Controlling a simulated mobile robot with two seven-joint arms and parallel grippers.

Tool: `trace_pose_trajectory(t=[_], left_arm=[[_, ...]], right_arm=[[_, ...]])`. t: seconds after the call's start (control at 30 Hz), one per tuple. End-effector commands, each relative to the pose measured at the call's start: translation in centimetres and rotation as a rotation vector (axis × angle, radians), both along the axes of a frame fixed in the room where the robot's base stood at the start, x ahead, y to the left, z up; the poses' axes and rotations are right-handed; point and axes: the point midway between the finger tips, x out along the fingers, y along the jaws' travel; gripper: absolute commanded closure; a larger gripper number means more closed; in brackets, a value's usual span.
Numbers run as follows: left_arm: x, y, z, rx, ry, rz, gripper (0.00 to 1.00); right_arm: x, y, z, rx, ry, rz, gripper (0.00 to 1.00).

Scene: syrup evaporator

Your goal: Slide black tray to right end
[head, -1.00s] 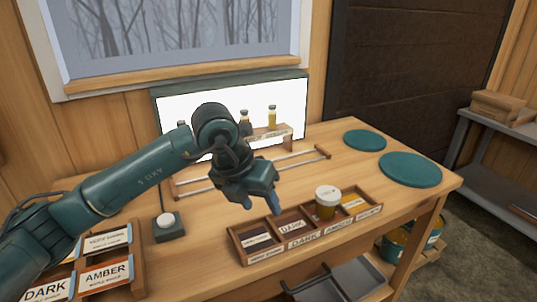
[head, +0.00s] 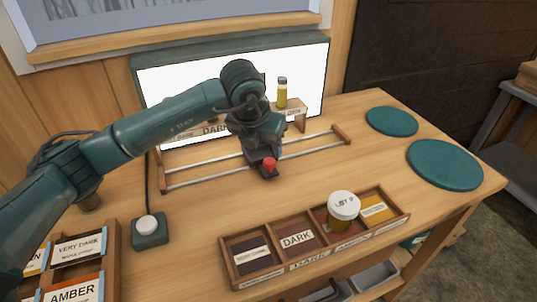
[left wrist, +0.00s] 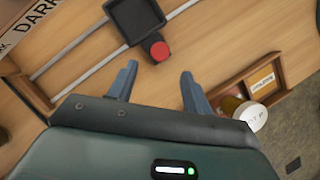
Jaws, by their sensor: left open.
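The small black tray (head: 262,174) with a red knob (head: 269,164) sits on two metal rails, around the middle of the rail frame. The arm partly covers it in the head view. In the left wrist view the tray (left wrist: 135,17) and its red knob (left wrist: 160,50) show clearly, just ahead of the fingers. My left gripper (left wrist: 158,74) is open and empty, with the knob beyond and between its fingertips. In the head view the left gripper (head: 262,146) hangs over the tray; whether it touches cannot be told. My right gripper is not in view.
The metal rails (head: 205,180) end in a wooden block (head: 342,134) at the right. A lit panel and a bottle (head: 282,92) on a wooden stand are behind. A compartment box (head: 300,268) with a lidded jar (head: 343,210) stands in front. Two green discs (head: 445,165) lie right.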

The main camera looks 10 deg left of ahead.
Motion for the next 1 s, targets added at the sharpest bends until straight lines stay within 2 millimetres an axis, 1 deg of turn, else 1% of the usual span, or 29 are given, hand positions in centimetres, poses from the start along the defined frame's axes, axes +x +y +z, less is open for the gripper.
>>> trace_pose_trajectory(t=[0.03,0.1,0.2,0.3,0.4,0.53,0.77,1.0], left_arm=[[0.4,-0.1,-1.0,0.000,0.004,0.002,0.50],[0.9,-0.2,-2.3,0.001,0.003,0.000,0.50],[1.6,-0.3,-3.9,0.000,0.003,0.001,0.50],[2.1,-0.4,-5.1,-0.001,0.002,0.000,0.50],[2.4,-0.5,-6.0,0.001,0.001,-0.001,0.50],[2.6,-0.5,-6.4,0.000,-0.001,0.000,0.50],[2.7,-0.5,-6.5,0.000,-0.001,-0.001,0.50],[2.7,-0.5,-6.4,-0.001,-0.001,-0.001,0.69]], right_arm=[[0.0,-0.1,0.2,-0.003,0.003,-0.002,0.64],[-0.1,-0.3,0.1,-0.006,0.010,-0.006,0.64],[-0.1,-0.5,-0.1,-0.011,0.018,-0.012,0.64],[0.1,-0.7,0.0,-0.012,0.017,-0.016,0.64],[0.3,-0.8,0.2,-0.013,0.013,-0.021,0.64],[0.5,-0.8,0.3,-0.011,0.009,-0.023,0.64],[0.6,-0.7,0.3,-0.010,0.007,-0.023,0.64],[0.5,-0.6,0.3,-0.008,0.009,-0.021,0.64]])
